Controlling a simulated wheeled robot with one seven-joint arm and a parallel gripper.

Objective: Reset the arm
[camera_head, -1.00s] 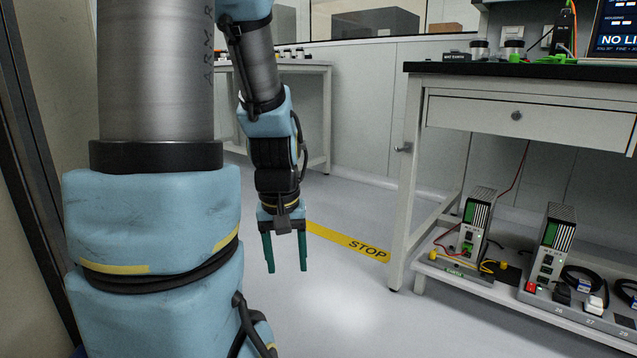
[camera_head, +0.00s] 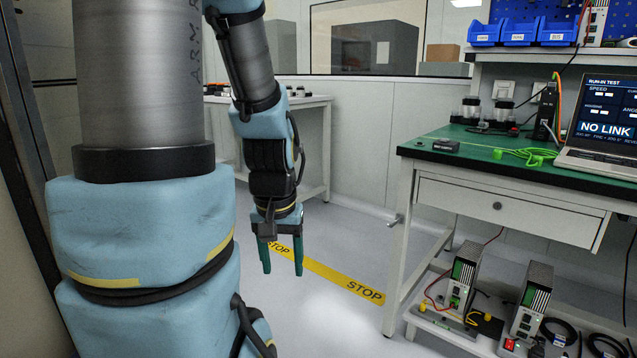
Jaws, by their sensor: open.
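My arm fills the left of the view, with blue covers and grey tubes. My gripper (camera_head: 283,258) hangs from its end, pointing down over the floor. Its two green fingers are apart, with nothing between them. It is left of the workbench and in front of the yellow STOP strip on the floor, which shows behind the fingers.
A green-topped workbench (camera_head: 452,162) at the right bears a laptop (camera_head: 603,125), a green cable (camera_head: 524,155) and small actuators. Its lower shelf holds power units (camera_head: 463,280). A second table (camera_head: 315,101) stands behind my arm. The floor (camera_head: 325,322) between is clear.

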